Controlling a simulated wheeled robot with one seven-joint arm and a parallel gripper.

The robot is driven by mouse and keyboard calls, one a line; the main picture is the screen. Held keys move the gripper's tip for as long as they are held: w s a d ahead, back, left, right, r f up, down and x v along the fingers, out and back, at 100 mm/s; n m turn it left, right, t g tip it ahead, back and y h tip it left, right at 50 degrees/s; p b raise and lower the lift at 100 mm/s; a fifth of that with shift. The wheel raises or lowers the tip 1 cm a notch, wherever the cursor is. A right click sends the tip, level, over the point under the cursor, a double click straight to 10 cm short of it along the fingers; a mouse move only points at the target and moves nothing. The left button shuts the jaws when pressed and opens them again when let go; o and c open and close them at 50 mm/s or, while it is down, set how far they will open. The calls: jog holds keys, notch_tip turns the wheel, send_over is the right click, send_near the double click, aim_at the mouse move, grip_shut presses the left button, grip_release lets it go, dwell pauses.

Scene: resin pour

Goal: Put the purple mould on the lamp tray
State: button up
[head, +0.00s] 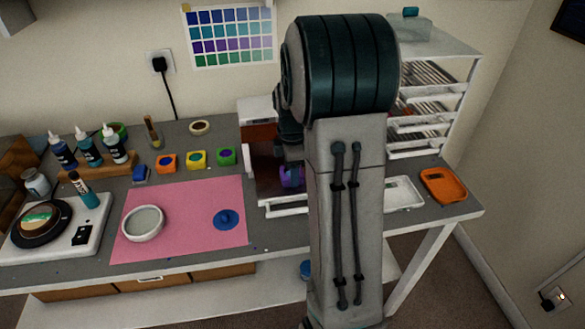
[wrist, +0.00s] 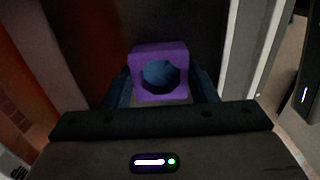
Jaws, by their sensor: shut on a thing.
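The purple mould (wrist: 182,53) is a square block with a round hollow, blue inside. It sits between the two fingers of my gripper (wrist: 161,88), which is shut on it, in the wrist view. In the head view the purple mould (head: 291,176) shows at the opening of the lamp box, left of my arm, which hides much of it. The lamp tray (head: 284,207) is a white pulled-out tray at the front of the lamp box. Whether the mould touches the tray cannot be told.
The lamp box (head: 258,105) has a white top and dark orange front. Orange, yellow and green moulds (head: 197,160) stand left of it. A pink mat (head: 180,200) holds a white bowl (head: 143,223). A white tray (head: 405,194) and orange tray (head: 443,185) lie right of my arm.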

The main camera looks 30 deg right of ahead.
jog(key=o, duration=1)
notch_tip(320, 180, up, 11)
jog(key=shift+s+a+f+m+t, duration=0.3)
jog(key=shift+s+a+m+t, duration=0.2)
jog(key=shift+s+a+m, duration=2.3)
jog(key=shift+s+a+f+m+t, duration=0.45)
jog(key=shift+s+a+m, duration=1.5)
jog(key=shift+s, duration=1.6)
jog(key=shift+s+a+f+m+t, duration=0.2)
jog(key=shift+s+a+m+t, duration=0.35)
jog(key=shift+s+a+m, duration=2)
jog(key=shift+s+d, duration=0.45)
jog(key=shift+s, duration=0.2)
